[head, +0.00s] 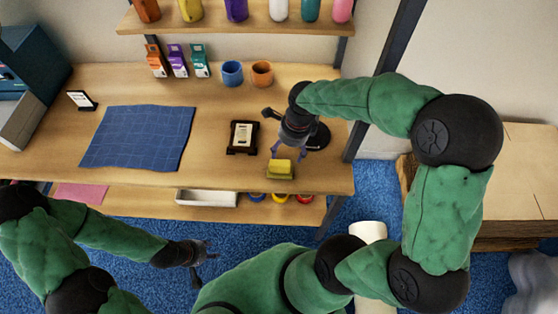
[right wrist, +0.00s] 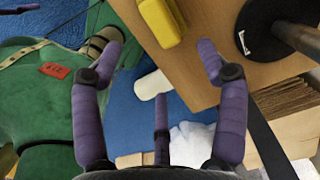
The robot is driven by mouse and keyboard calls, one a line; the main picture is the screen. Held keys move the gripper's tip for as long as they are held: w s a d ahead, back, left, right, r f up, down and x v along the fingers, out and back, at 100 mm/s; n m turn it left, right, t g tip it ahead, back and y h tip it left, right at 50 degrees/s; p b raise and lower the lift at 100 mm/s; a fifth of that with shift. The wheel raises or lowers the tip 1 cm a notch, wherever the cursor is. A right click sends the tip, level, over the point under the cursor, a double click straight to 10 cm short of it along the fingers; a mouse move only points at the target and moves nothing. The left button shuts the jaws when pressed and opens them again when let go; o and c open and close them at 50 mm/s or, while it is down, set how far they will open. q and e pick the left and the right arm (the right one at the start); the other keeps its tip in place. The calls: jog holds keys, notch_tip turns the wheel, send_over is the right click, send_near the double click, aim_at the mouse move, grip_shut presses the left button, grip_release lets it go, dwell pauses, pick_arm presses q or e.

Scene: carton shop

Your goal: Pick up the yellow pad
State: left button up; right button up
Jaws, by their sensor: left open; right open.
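The yellow pad (head: 280,167) is a small block near the front right edge of the wooden desk, with a darker olive strip along its front. It also shows at the top of the right wrist view (right wrist: 162,20). My right gripper (head: 289,154) is just behind and above the pad, its purple fingers spread and empty. In the right wrist view, the pad lies beyond the spread fingertips (right wrist: 160,55), and no finger appears to touch it. My left gripper (head: 203,257) is open and empty in front of the desk, low over the blue floor.
A dark framed stand (head: 243,137) is left of the pad. A black round base (head: 318,137) is partly hidden behind my right gripper. A blue mat (head: 139,138) covers the desk's left side. Two cups (head: 232,73) and several cartons (head: 178,61) stand at the back.

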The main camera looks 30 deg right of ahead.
aim_at(280, 164)
jog(key=f, duration=0.3)
jog(key=f+b, duration=0.1)
jog(key=f, duration=0.1)
jog(key=shift+w+a+f, duration=0.15)
jog(key=shift+a+f, duration=0.05)
jog(key=shift+a, duration=0.2)
jog(key=shift+w+a+f+b, duration=0.15)
jog(key=shift+a+f+b, duration=0.05)
jog(key=shift+f, duration=0.65)
jog(key=shift+w+a+f+b, duration=0.1)
jog(key=shift+a+f+b, duration=0.1)
jog(key=shift+f, duration=0.6)
jog(key=shift+w+a+f+b, duration=0.15)
jog(key=shift+a+f+b, duration=0.05)
jog(key=shift+f, duration=0.65)
jog(key=c, duration=1.4)
jog(key=shift+o, duration=0.2)
jog(key=shift+r, duration=0.55)
notch_tip(280, 164, up, 2)
jog(key=shift+r+p, duration=0.1)
jog(key=shift+p, duration=0.35)
jog(key=s+a+r+p, duration=0.2)
jog(key=s+a+r, duration=0.7)
jog(key=s, duration=0.1)
jog(key=shift+a+r+p, duration=0.3)
jog(key=shift+r, duration=0.1)
jog(key=shift+s, duration=0.1)
